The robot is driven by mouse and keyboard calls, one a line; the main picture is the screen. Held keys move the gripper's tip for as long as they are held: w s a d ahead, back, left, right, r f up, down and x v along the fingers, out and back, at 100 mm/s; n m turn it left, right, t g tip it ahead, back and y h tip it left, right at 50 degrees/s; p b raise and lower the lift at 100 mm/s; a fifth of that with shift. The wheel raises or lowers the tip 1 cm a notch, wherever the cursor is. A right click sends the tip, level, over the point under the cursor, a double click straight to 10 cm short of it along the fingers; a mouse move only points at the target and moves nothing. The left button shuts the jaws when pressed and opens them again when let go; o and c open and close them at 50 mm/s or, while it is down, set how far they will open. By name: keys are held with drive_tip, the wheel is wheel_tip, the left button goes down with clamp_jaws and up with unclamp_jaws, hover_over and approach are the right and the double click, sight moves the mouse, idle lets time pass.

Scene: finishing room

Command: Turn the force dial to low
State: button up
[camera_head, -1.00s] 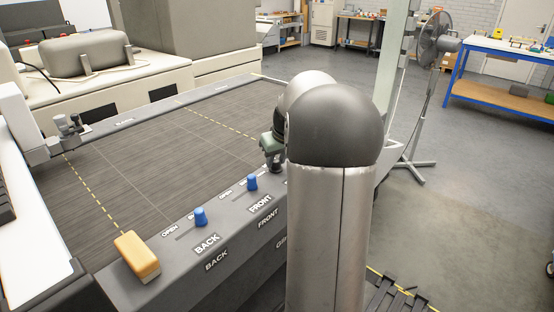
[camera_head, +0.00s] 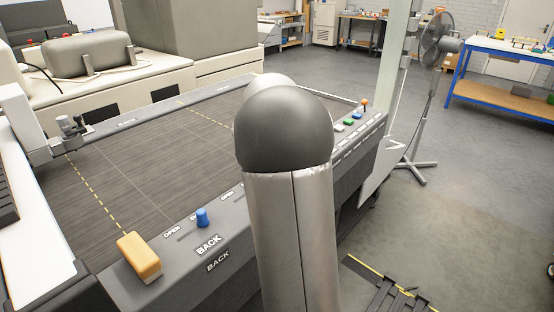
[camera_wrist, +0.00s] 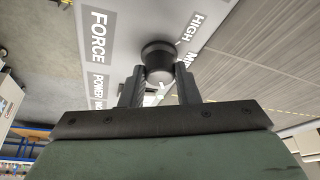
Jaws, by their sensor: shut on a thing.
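The force dial (camera_wrist: 157,58) is a round black knob on the grey panel in the wrist view, beside the printed word FORCE. The word HIGH and part of another label show at its other side. My gripper (camera_wrist: 158,82) has its two dark fingers on either side of the knob and is shut on it. The dial's pointer and the low mark are not clear to see. In the head view my arm hides the dial and my gripper.
A blue BACK lever (camera_head: 202,217) and a yellow block (camera_head: 139,256) are on the panel's near part. Green and white buttons and an orange-tipped control (camera_head: 364,103) stand at its far end. The flat dark table (camera_head: 130,165) lies left of the panel.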

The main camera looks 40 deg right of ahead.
drive_tip(key=shift+m, duration=0.3)
drive_tip(key=o, duration=1)
drive_tip(key=shift+c, duration=0.2)
drive_tip(key=v, duration=1.7)
drive_tip(key=shift+r, duration=0.3)
drive_tip(key=shift+w+a, duration=0.1)
drive_tip(key=shift+w, duration=0.05)
